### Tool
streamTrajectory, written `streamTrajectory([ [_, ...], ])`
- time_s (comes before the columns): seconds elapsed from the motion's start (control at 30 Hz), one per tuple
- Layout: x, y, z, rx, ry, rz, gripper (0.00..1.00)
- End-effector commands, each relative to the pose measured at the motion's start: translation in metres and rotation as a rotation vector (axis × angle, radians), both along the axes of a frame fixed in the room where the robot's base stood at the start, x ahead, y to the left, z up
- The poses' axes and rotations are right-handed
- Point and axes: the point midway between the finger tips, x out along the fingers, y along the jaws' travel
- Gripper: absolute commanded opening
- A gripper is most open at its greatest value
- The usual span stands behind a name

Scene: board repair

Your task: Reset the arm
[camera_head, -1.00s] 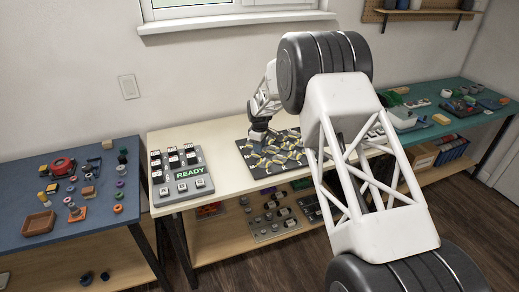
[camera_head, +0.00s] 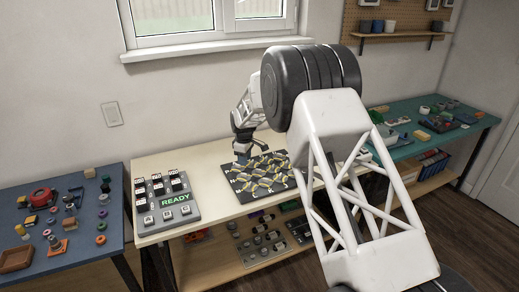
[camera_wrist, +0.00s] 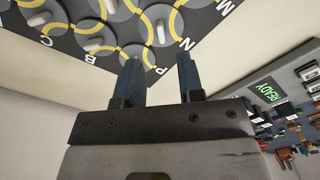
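My gripper (camera_head: 243,158) is above the left part of the black board (camera_head: 236,187) with yellow curved tracks on the cream table. The wrist view shows its two blue-grey fingers (camera_wrist: 158,82) apart with nothing between them. In that view the board (camera_wrist: 84,42) lies beyond the fingertips, with grey round pieces, pale knobs and white letters along its edge. My arm's white lattice link and black joint fill the right of the head view and hide the board's right end.
A grey panel (camera_head: 187,214) with a green READY display (camera_head: 174,200) and several buttons stands left of the board. A blue table (camera_head: 76,240) with loose parts is at left, a teal table (camera_head: 467,134) at right. Cream tabletop (camera_head: 215,212) is bare between panel and board.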

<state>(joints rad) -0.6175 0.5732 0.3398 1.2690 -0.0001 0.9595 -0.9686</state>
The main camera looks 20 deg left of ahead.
Motion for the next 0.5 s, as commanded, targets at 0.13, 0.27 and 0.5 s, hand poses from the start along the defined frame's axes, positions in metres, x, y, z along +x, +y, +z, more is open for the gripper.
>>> streamTrajectory([
  [0.13,0.0,0.0,0.0,0.0,0.0,-0.001,0.35],
  [0.27,0.0,-0.005,0.005,0.001,-0.001,-0.009,0.35],
  [0.5,-0.002,-0.037,0.036,0.007,-0.011,-0.071,0.35],
])
